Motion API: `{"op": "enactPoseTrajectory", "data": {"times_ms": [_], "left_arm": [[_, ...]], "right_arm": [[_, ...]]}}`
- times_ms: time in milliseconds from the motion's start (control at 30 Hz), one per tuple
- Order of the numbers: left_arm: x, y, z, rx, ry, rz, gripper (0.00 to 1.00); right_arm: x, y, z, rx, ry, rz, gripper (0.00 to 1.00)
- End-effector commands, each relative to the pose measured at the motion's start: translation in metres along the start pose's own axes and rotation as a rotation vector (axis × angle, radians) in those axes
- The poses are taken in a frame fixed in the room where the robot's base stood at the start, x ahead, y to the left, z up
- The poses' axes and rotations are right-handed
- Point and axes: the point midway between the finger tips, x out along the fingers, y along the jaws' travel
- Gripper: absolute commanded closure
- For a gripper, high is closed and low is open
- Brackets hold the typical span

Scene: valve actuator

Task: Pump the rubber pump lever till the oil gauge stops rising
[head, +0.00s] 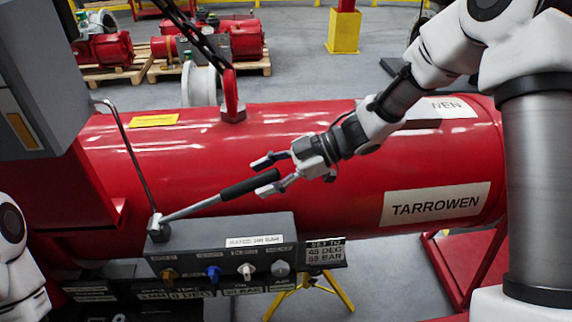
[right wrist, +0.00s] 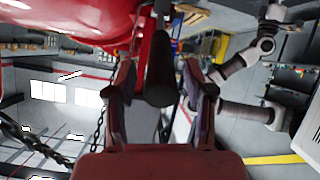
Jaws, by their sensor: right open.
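The pump lever (head: 195,207) is a grey metal rod that rises to the right from a pivot on the left end of the grey pump block (head: 262,230). Its black rubber grip (head: 247,185) is at the upper right end. My right gripper (head: 268,172) is open at the end of the grip, with one finger above it and one below. In the right wrist view the dark grip (right wrist: 160,80) lies between the two spread fingers, with a gap on each side. My left gripper is not in view. I cannot make out an oil gauge.
A large red cylinder (head: 330,150) lies behind the lever. A thin bent metal rod (head: 128,150) stands left of it. Coloured knobs (head: 213,272) line the block's front, and a small label plate (head: 325,251) sits at its right. A grey box (head: 40,70) stands at upper left.

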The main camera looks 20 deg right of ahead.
Motion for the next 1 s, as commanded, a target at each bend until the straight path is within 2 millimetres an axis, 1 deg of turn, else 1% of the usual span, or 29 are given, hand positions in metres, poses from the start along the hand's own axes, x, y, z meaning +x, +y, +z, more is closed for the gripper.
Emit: {"op": "enactPoseTrajectory", "data": {"times_ms": [33, 200, 333, 467, 1000], "left_arm": [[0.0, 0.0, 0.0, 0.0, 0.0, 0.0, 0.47], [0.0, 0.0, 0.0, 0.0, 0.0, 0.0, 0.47], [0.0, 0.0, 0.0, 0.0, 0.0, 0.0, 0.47], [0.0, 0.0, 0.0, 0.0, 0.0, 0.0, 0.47], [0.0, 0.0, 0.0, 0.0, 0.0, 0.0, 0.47]], "right_arm": [[-0.014, 0.002, -0.002, 0.0, 0.006, 0.008, 0.47], [-0.057, 0.002, -0.001, -0.001, 0.006, 0.008, 0.47], [-0.078, 0.001, -0.001, -0.001, 0.004, 0.003, 0.47], [-0.085, 0.001, 0.0, 0.0, 0.0, 0.001, 0.47], [-0.085, 0.001, 0.0, 0.0, 0.0, 0.0, 0.47]]}}
